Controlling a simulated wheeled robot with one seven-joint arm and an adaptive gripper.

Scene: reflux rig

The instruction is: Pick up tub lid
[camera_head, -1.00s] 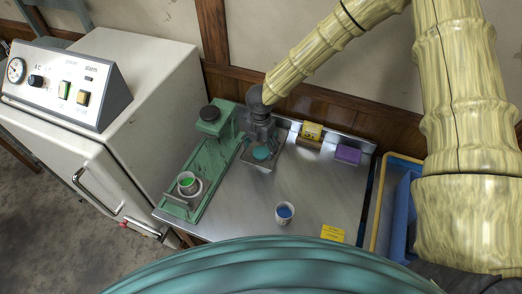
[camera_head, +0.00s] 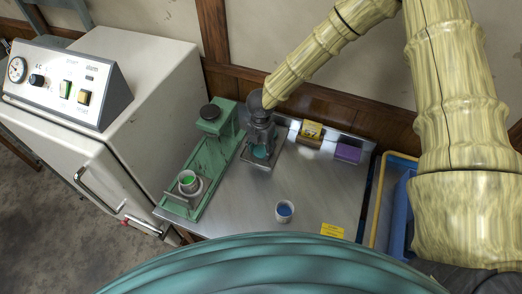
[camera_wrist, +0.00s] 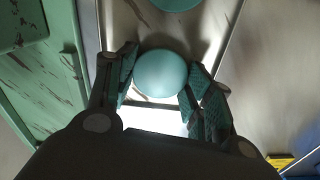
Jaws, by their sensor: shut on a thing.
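My gripper (camera_wrist: 157,84) has its two fingers on either side of a round, pale teal piece (camera_wrist: 160,72) in the wrist view, which looks like the tub lid, and is shut on it. The edge of another teal round thing (camera_wrist: 178,3) shows at the top of that view. In the head view my gripper (camera_head: 262,138) points down over a small metal tray (camera_head: 257,163) at the back of the bench. A teal round shape (camera_head: 262,151) shows just under the fingers, partly hidden by them. I cannot tell which of the two it is.
A green stand (camera_head: 208,160) with a black-topped post and a cup of green stuff (camera_head: 188,179) is to the left. A yellow box (camera_head: 311,131) and a purple block (camera_head: 347,152) stand behind right. A white cup with blue contents (camera_head: 284,210) is in front on the steel bench.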

